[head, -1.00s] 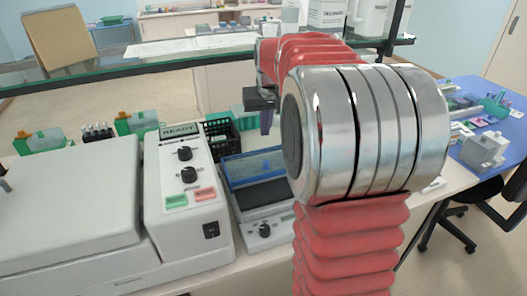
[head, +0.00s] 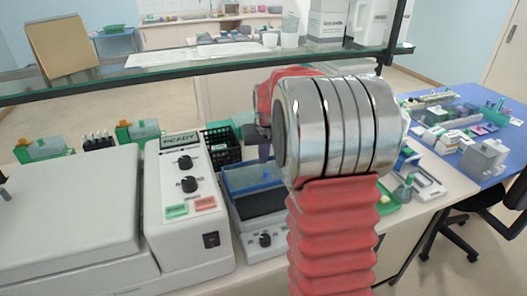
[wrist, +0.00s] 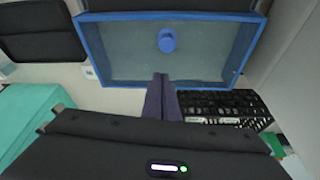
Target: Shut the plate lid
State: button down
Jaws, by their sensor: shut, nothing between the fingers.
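The plate lid (head: 252,174) is a clear panel in a blue frame. In the head view it stands raised and tilted at the back of a small grey device, behind the dark plate (head: 262,204). The wrist view shows the lid (wrist: 120,62) from above, with a round blue knob (wrist: 167,40) on it. My gripper (head: 264,152) is at the lid's back upper edge in the head view. In the wrist view my gripper (wrist: 161,80) shows two dark purple fingers together, with nothing between them, tips over the lid's near rim. I cannot tell whether they touch it.
A black basket (wrist: 235,96) is close beside the fingers, and a teal box (wrist: 35,118) is to their left in the wrist view. A white machine with two knobs (head: 188,205) stands left of the device. A glass shelf (head: 180,68) crosses behind.

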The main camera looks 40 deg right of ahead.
jog(key=shift+s+a+r, duration=0.1)
jog(key=shift+s+a, duration=0.3)
jog(key=shift+s, duration=0.45)
jog(key=shift+s+a+r, duration=0.1)
jog(key=shift+s+a, duration=0.25)
jog(key=shift+s, duration=0.5)
jog(key=shift+s, duration=0.1)
